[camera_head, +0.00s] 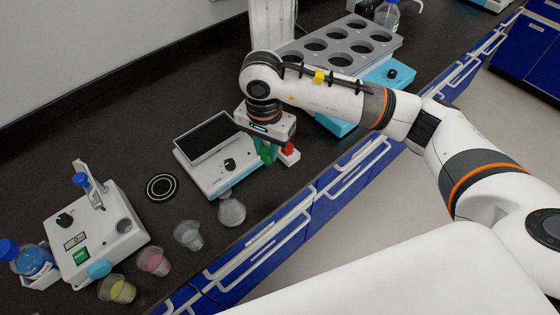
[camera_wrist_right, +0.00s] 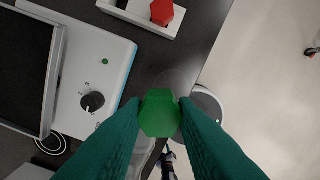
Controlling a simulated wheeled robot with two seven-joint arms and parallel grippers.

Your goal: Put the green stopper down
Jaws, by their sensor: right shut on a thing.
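My right gripper (camera_head: 267,152) is above the bench, beside the white instrument with the dark screen. In the right wrist view its two dark green fingers (camera_wrist_right: 160,125) are shut on the green stopper (camera_wrist_right: 160,108), a faceted piece held between the tips. In the head view the fingers and stopper blend together, so I cannot tell whether the stopper touches anything below. A small white holder (camera_head: 290,158) with a red stopper (camera_head: 289,147) stands just right of the gripper; they also show in the wrist view. My left gripper is not in view.
The white instrument (camera_head: 222,178) is left of the gripper. A clear flask (camera_head: 231,211) and several cups, including a clear one (camera_head: 188,234), stand near the bench's front edge. A grey rack (camera_head: 345,45) with round holes is behind. Dark bench is free around the black round pad (camera_head: 161,187).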

